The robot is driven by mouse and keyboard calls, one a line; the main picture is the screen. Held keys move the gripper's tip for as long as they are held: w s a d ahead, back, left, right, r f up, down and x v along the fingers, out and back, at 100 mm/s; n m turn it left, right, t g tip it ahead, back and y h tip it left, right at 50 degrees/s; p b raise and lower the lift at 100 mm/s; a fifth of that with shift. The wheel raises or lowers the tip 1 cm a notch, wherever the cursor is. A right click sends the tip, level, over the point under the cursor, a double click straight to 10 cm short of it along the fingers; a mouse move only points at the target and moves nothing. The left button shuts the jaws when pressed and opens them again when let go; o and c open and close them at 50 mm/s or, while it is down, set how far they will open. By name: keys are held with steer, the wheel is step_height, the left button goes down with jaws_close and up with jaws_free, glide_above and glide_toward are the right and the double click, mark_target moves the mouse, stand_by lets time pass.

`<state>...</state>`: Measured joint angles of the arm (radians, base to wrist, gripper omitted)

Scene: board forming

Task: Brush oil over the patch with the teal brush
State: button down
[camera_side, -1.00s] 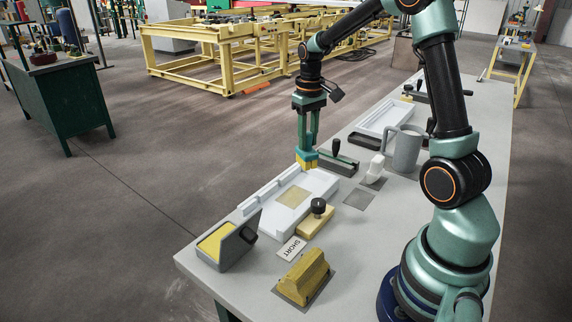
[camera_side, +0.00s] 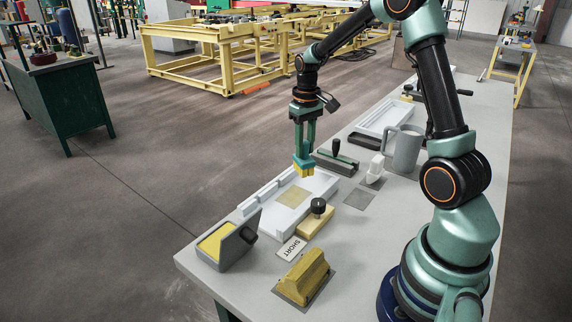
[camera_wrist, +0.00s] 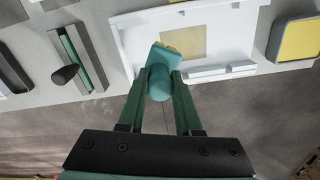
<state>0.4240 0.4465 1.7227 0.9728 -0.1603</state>
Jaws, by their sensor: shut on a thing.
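My gripper (camera_side: 303,150) is shut on the teal brush (camera_side: 302,164), whose yellow bristles point down. In the wrist view the teal brush (camera_wrist: 160,72) sits between the two fingers of my gripper (camera_wrist: 160,85). The tan square patch (camera_side: 293,197) lies flat on the white board (camera_side: 270,217), and it also shows in the wrist view (camera_wrist: 185,42). The bristles are over the board, just beyond the patch's far end in the side view. Whether they touch the board I cannot tell. No oil can be made out on the patch.
A grey box with a yellow pad (camera_side: 214,240) stands at the near left. A yellow block with a black knob (camera_side: 316,222), a SHORT label (camera_side: 291,249) and a yellow ridged block (camera_side: 303,277) are nearby. A grey jug (camera_side: 406,152) stands to the right.

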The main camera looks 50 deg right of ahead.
mark_target(308, 158)
step_height(308, 158, down, 5)
steer(key=shift+a+f, duration=0.15)
steer(key=shift+a, duration=4.7)
steer(key=shift+d, duration=5)
steer(key=shift+s+a, duration=0.1)
steer(key=shift+s, duration=0.35)
steer(key=shift+a, duration=4.95)
steer(key=shift+d, duration=5.05)
steer(key=shift+a+r, duration=0.1)
steer(key=shift+r, duration=3.95)
